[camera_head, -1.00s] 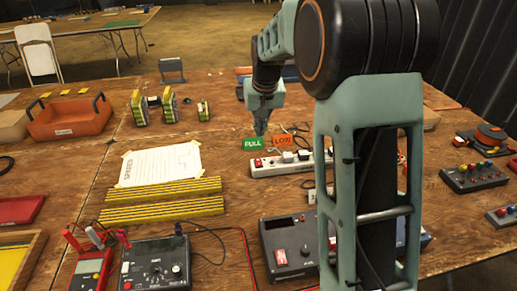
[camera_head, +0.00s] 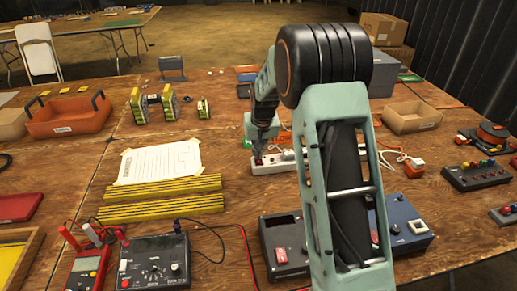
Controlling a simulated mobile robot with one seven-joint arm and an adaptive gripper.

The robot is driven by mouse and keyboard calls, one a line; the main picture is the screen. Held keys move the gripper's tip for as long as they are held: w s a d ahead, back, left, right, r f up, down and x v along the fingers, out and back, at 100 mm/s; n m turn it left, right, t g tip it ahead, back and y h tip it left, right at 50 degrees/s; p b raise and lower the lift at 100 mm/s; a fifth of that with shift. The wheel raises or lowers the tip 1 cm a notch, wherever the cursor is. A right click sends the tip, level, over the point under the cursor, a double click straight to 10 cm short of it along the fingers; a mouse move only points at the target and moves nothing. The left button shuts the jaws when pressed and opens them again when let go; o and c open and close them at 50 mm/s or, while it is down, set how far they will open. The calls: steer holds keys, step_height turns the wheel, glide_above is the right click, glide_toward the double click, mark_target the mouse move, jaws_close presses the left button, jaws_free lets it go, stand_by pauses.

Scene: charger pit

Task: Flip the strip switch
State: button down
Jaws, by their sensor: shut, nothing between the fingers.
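The white power strip (camera_head: 280,167) lies across the middle of the table, its right part hidden behind my arm. Its red switch is at the left end. My gripper (camera_head: 258,159) points down at that left end, its fingertips at or just above the switch, and it is shut with nothing held. The tips cover most of the switch, so I cannot tell whether they touch it or which way it is set.
A paper sheet (camera_head: 160,161) and yellow-black striped bars (camera_head: 160,198) lie left of the strip. A black meter (camera_head: 155,262) and a dark box (camera_head: 284,248) stand in front.

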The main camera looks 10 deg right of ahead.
steer(key=shift+w+f, duration=0.2)
steer(key=shift+f, duration=0.2)
steer(key=shift+s, duration=0.1)
steer(key=shift+s+f+b, duration=0.2)
steer(key=shift+s+b, duration=0.25)
steer(key=shift+s, duration=0.45)
steer(key=shift+r, duration=0.1)
